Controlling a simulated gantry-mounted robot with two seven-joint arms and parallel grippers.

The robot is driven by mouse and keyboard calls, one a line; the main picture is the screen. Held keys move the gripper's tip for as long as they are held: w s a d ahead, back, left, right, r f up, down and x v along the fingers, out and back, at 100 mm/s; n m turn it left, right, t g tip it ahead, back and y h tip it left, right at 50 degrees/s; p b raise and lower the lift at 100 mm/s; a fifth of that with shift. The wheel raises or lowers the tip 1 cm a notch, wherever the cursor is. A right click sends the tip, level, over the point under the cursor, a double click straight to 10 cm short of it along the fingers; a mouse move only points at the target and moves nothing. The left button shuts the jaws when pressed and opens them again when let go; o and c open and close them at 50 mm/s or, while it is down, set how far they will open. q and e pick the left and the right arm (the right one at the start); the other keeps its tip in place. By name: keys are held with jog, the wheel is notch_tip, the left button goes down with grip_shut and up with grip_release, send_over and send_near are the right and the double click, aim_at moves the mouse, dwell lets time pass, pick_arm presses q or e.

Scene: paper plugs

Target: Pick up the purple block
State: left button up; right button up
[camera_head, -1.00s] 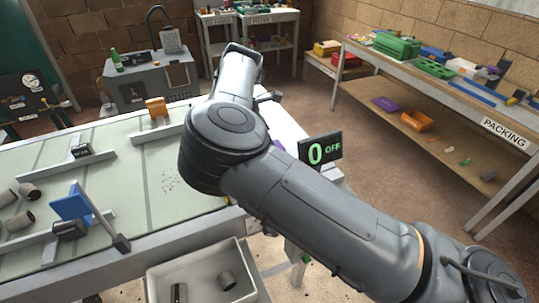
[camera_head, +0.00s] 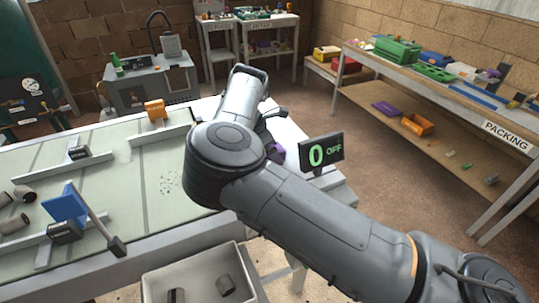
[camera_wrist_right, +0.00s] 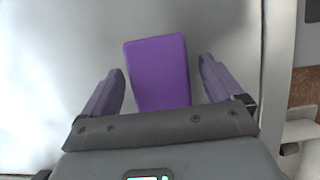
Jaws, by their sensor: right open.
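The purple block (camera_wrist_right: 158,72) lies on a pale grey surface in the right wrist view. My right gripper (camera_wrist_right: 161,66) is open, with one finger on each side of the block and a gap on both sides. The height of the fingers above the surface is hard to tell. The arm hides the right gripper there. My left gripper is not in view.
A blue panel (camera_head: 69,205), an orange piece (camera_head: 155,109) and grey tubes (camera_head: 16,223) are on the table at left. A grey bin (camera_head: 160,285) sits in front. A packing bench (camera_head: 440,82) stands at right.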

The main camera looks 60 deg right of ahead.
jog(key=shift+f, duration=0.25)
dwell(0.3)
jog(key=shift+c, duration=0.4)
jog(key=c, duration=1)
